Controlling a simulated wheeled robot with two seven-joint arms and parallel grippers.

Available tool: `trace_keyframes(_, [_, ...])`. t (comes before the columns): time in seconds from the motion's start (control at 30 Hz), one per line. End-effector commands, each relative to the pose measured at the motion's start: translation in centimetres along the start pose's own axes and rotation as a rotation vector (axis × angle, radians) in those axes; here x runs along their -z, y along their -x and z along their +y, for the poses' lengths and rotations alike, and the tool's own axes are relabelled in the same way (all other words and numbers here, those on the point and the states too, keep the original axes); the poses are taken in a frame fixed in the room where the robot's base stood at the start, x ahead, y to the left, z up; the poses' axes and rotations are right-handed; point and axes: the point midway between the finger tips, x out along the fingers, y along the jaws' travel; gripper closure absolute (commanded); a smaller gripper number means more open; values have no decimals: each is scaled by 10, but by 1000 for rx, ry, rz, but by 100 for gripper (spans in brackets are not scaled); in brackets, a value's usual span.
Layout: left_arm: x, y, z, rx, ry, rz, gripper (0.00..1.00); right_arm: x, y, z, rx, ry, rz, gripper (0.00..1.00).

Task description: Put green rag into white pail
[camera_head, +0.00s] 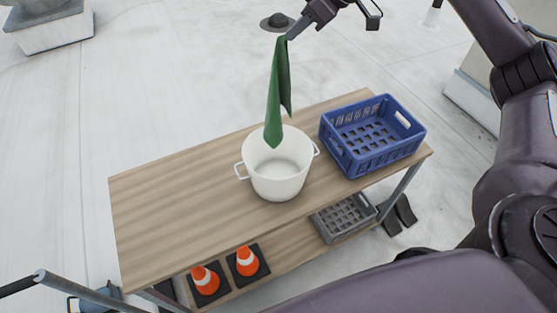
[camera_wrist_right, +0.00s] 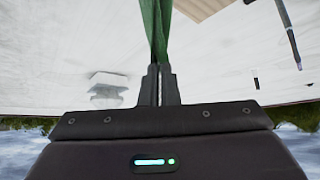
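The green rag (camera_head: 279,92) hangs down from my right gripper (camera_head: 291,37), with its lower end over the mouth of the white pail. The right gripper is shut on the rag's top end. In the right wrist view the rag (camera_wrist_right: 156,28) comes out from between the closed fingers (camera_wrist_right: 160,84). The white pail (camera_head: 279,184) stands upright on the wooden table and looks empty, with a handle on each side. My left gripper is not in view.
A blue crate (camera_head: 373,166) stands on the table (camera_head: 178,192), right of the pail. The table's left part is clear. A grey crate (camera_head: 340,219) and two orange cones (camera_head: 204,281) (camera_head: 247,261) sit on the lower shelf.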

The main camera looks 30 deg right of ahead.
Motion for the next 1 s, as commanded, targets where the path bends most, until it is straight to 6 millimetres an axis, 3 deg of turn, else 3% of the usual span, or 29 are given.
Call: trace_keyframes(1.0, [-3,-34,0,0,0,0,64,-34,-41,0,0,0,0,100])
